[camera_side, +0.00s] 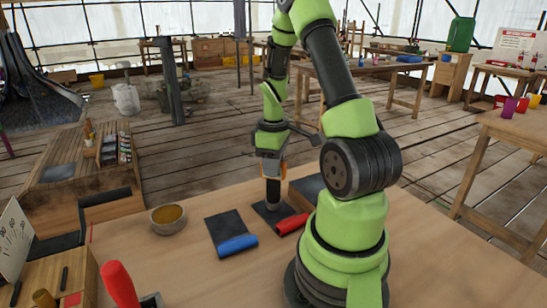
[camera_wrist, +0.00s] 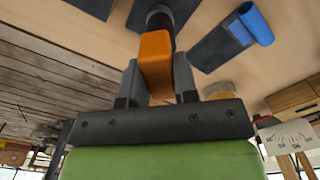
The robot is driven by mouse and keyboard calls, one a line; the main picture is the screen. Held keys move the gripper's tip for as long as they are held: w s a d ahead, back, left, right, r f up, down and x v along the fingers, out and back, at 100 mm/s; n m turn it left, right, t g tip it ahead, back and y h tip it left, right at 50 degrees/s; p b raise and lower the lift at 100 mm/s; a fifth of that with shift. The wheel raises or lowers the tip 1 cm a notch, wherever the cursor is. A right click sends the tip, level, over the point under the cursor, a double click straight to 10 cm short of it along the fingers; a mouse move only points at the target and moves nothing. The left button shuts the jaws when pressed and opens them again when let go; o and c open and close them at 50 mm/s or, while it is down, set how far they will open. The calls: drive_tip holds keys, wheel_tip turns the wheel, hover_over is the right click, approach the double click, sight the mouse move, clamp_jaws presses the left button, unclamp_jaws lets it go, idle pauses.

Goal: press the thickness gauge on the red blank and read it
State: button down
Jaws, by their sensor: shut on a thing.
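The red blank is a dark flat sheet (camera_side: 266,213) with a red rolled end (camera_side: 291,223), lying on the table in the side view. My gripper (camera_side: 271,168) is above it, shut on the thickness gauge, an orange body with a dark cylindrical foot (camera_side: 273,192). The gauge stands upright, and its foot appears to meet the dark sheet; exact contact cannot be told. In the wrist view my gripper (camera_wrist: 158,85) clasps the orange gauge body (camera_wrist: 156,60). The dark sheet (camera_wrist: 184,9) shows partly behind the foot; its red end is hidden. No reading on the gauge is visible.
A similar dark sheet with a blue rolled end (camera_side: 238,245) lies just left. A bowl (camera_side: 168,219) stands further left. A dark plate (camera_side: 306,189) lies behind my arm. A card with dials (camera_side: 14,238), a red handle (camera_side: 119,284) and a wooden box are at the left front.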

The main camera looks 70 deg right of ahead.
drive_tip(key=shift+f, duration=0.2)
drive_tip(key=c, duration=0.8)
unclamp_jaws()
wheel_tip(320, 180, up, 10)
drive_tip(key=shift+r, duration=0.1)
drive_tip(key=w+a+r+m+t, duration=0.1)
drive_tip(key=a+r+t, duration=0.1)
drive_tip(key=a+r, duration=0.35)
drive_tip(key=w+a+r+m+t, duration=0.1)
drive_tip(key=w+a+r+t, duration=0.1)
drive_tip(key=a, duration=0.6)
drive_tip(key=s+a+r+m+t+y, duration=0.2)
drive_tip(key=s+a, duration=0.3)
drive_tip(key=a, duration=0.5)
drive_tip(key=shift+s+r+t, duration=0.35)
drive_tip(key=shift+r+t, duration=0.1)
drive_tip(key=shift+t, duration=0.15)
